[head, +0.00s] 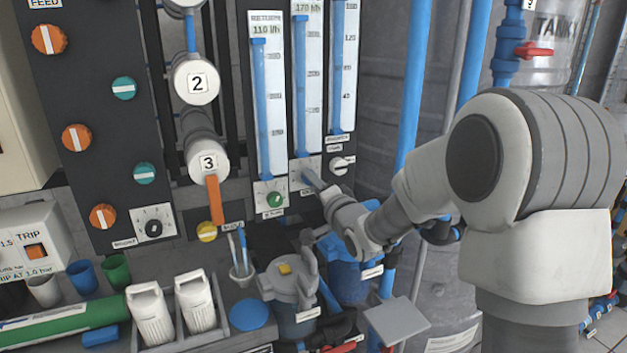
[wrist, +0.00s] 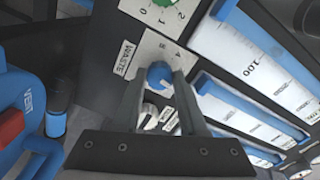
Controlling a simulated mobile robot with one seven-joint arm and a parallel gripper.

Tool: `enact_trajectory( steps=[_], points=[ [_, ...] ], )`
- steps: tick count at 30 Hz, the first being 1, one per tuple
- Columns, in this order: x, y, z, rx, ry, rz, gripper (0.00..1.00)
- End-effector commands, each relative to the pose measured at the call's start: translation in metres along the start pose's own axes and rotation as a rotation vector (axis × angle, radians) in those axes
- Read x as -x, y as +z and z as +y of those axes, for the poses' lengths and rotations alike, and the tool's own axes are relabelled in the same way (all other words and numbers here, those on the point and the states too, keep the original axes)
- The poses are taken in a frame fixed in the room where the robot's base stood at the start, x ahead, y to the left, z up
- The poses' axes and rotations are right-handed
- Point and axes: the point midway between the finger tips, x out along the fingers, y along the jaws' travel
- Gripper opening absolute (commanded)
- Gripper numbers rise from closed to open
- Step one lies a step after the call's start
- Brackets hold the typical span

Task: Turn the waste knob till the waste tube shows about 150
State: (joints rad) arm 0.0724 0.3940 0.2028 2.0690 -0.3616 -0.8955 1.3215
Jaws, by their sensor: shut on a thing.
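The blue waste knob (wrist: 160,74) sits on the panel beside its WASTE label (wrist: 123,58) in the wrist view. My gripper (wrist: 163,82) is shut on this knob. In the head view my gripper (head: 312,182) reaches the panel below the middle tube (head: 310,100) and hides the knob. The middle tube, in line above the knob, has a sign (head: 308,8) reading 170 l/h, and its blue column stands near the top.
The left tube (head: 277,100) reads 110 l/h, with a green knob (head: 274,199) below it. A white knob (head: 340,166) sits close to the right of my gripper. A lidded jug (head: 290,282) stands below. A blue pipe (head: 411,90) rises at right.

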Motion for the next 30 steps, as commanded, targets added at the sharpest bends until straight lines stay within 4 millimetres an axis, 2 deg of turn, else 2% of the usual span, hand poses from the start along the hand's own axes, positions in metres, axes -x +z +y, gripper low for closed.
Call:
enact_trajectory(
  steps=[12,28,29,30],
  points=[
    [0.0001,0.0002,-0.0006,-0.182,0.000,-0.001,0.00],
    [0.0000,0.0010,-0.0004,-0.204,0.000,-0.002,0.00],
    [0.0000,0.0010,-0.0004,-0.204,0.000,-0.002,0.43],
    [0.0000,0.0009,-0.0004,-0.204,0.000,-0.002,0.51]
  ],
)
